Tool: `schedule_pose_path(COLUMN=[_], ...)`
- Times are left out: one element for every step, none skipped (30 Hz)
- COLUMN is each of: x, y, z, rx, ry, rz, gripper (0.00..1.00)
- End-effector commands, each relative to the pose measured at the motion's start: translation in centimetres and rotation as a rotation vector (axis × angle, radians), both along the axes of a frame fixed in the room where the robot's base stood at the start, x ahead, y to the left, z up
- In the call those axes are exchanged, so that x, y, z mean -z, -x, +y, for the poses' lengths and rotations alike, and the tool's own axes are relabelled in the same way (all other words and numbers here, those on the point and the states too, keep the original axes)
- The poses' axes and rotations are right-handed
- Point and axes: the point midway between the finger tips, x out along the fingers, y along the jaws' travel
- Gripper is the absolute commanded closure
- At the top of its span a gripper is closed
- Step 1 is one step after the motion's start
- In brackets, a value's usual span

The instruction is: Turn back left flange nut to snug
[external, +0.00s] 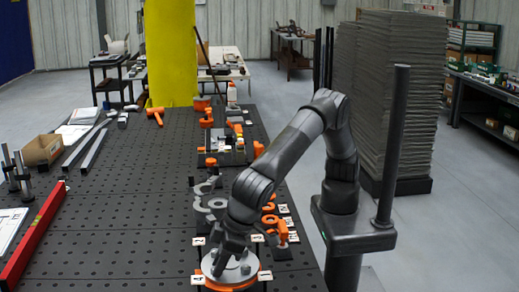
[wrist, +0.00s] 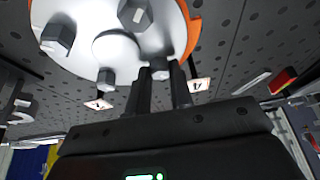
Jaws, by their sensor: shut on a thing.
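The round pale flange (external: 232,277) with an orange rim lies on the dark perforated table at the front. It fills the upper left of the wrist view (wrist: 85,55), with several grey hex nuts on it. My gripper (wrist: 161,76) reaches the flange's edge, its two dark fingers either side of one nut (wrist: 158,72), and is shut on it. Other nuts (wrist: 57,37) stand free of the fingers. In the external view my gripper (external: 222,256) comes down over the back of the flange and hides part of it. How tight the nut is cannot be seen.
Small number cards (external: 197,280) lie around the flange. Orange and grey parts (external: 270,220) stand close behind it. A red level (external: 35,235) lies along the left, with a cardboard box (external: 41,150) beyond. The table's middle left is clear.

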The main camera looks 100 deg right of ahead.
Motion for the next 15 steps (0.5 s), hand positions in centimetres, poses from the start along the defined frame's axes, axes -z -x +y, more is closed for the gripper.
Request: schedule_pose_path(x=[-0.20, -0.21, -0.21, -0.20, -0.18, -0.16, -0.15, -0.14, -0.13, -0.11, -0.10, -0.09, -0.09, -0.08, -0.08], y=[0.01, 0.01, 0.01, 0.02, 0.01, 0.01, 0.01, 0.01, 0.01, 0.00, 0.01, 0.01, 0.00, 0.00, 0.00], z=[0.07, 0.08, 0.07, 0.08, 0.07, 0.06, 0.06, 0.06, 0.05, 0.05, 0.04, 0.04, 0.04, 0.03, 0.03], rx=[-0.001, -0.001, -0.001, -0.001, 0.000, -0.001, -0.001, -0.001, -0.001, -0.001, -0.001, -0.001, -0.001, -0.001, -0.001], ry=[-0.004, -0.004, -0.004, -0.004, -0.003, -0.003, -0.003, -0.003, -0.003, -0.002, -0.002, -0.002, -0.002, -0.002, -0.002], rz=[-0.002, -0.002, -0.002, -0.002, -0.002, -0.001, -0.001, -0.001, -0.001, -0.001, -0.001, -0.001, -0.001, -0.001, -0.001], gripper=[1.00, 1.00, 0.77, 0.74, 0.72, 0.69, 0.66, 0.64, 0.60, 0.58, 0.58, 0.58, 0.58, 0.58, 0.58])
